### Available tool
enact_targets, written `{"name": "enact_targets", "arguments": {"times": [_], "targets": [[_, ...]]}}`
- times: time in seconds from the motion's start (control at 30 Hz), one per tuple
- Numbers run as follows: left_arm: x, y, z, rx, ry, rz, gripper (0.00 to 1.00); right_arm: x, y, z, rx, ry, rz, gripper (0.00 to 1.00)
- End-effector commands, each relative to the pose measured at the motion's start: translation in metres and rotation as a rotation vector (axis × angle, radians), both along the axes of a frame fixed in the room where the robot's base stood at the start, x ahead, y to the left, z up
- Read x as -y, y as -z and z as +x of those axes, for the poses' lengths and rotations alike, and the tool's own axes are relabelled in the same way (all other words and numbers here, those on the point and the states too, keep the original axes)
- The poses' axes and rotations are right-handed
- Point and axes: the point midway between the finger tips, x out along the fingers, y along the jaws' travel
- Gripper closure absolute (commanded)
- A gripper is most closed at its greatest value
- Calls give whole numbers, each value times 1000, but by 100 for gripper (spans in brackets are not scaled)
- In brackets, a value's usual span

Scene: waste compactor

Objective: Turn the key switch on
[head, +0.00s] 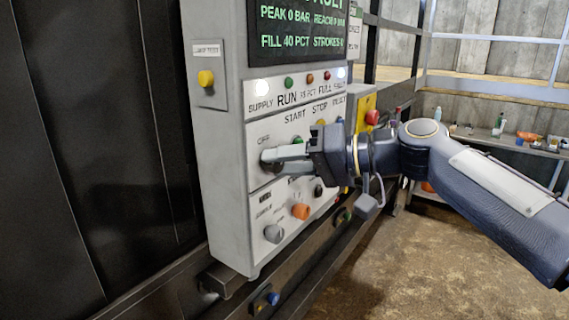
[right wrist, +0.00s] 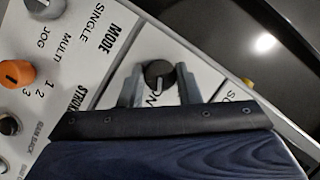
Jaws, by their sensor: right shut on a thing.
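The key switch (right wrist: 160,72) is a round dark knob with a pale line on its face, on the light grey control panel (head: 232,150). In the right wrist view it sits between my two fingers, and the lettering ON shows just below it. The pale line runs roughly up and down in that picture, with its lower end towards ON. In the head view the label OFF shows above the switch, which is mostly hidden by my fingers. My right gripper (head: 275,160) is shut on the switch, coming in from the right. My left gripper is not in view.
An orange knob (head: 301,211) and a grey knob (head: 273,233) sit lower on the panel. A yellow button (head: 206,78) is on its left side. A red stop button (head: 372,117) is beyond my wrist. A display (head: 300,28) is above. The floor at right is clear.

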Motion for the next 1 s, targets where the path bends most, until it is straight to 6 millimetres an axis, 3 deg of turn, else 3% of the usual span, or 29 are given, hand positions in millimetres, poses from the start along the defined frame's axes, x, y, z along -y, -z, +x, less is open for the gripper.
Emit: {"name": "enact_targets", "arguments": {"times": [0.3,0.33,0.5,0.77,1.0], "targets": [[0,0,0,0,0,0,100,0,-1,0,-1,1,3,92],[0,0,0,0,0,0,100,0,-1,0,-1,1,3,67],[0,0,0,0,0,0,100,0,-1,0,0,1,2,48],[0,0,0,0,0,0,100,1,0,0,0,0,2,48],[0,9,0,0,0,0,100,31,-6,-9,3,6,3,48]]}}
